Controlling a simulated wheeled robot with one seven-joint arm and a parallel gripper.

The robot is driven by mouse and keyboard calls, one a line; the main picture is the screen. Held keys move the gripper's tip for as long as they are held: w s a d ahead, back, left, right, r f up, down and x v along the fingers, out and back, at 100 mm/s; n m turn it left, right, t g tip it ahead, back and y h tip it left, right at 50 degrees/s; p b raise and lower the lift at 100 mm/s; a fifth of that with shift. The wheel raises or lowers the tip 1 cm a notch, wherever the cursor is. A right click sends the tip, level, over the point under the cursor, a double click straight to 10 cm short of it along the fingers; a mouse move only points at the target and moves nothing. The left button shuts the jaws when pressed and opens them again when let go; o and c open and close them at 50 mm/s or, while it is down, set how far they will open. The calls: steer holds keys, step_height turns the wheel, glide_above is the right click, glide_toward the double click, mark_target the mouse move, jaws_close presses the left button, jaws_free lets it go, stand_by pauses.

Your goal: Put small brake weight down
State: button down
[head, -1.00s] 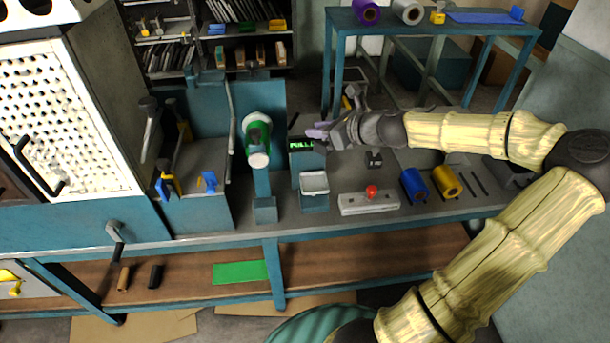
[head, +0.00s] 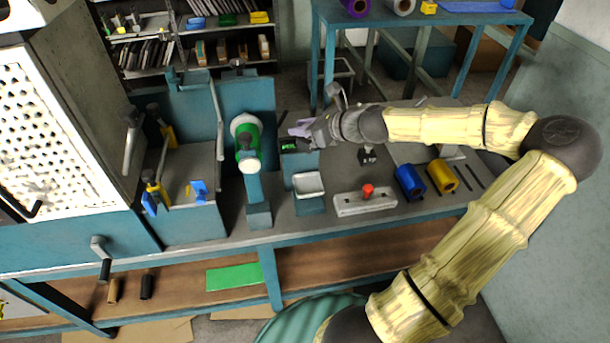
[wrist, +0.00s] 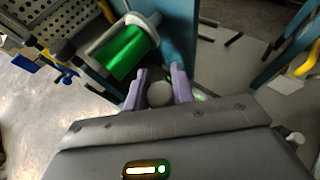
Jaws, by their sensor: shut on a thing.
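My gripper (head: 297,130) is over the bench, just above the small box with a green-lit display (head: 290,146). In the wrist view, its two purple fingers (wrist: 159,88) are shut on a small round grey piece, which I take to be the small brake weight (wrist: 160,95). In the head view this weight is too small or hidden to make out. I cannot tell whether it touches anything below. A green roll with white ends (head: 247,145) is left of the gripper; it also shows in the wrist view (wrist: 125,52).
An open pale tray (head: 309,184) on a blue stand is below the gripper. A grey block with a red knob (head: 367,191), a blue roll (head: 408,182) and a yellow roll (head: 441,177) stand to the right. A tall perforated cabinet (head: 50,130) is at left.

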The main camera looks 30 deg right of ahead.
step_height(320, 180, down, 11)
steer(key=b, duration=0.1)
steer(key=shift+d, duration=0.2)
steer(key=shift+f, duration=0.15)
steer(key=shift+f, duration=1.95)
steer(key=shift+b, duration=0.3)
steer(key=c, duration=1.2)
jaws_free()
steer(key=shift+f, duration=0.1)
steer(key=v, duration=1.2)
steer(key=shift+p, duration=0.3)
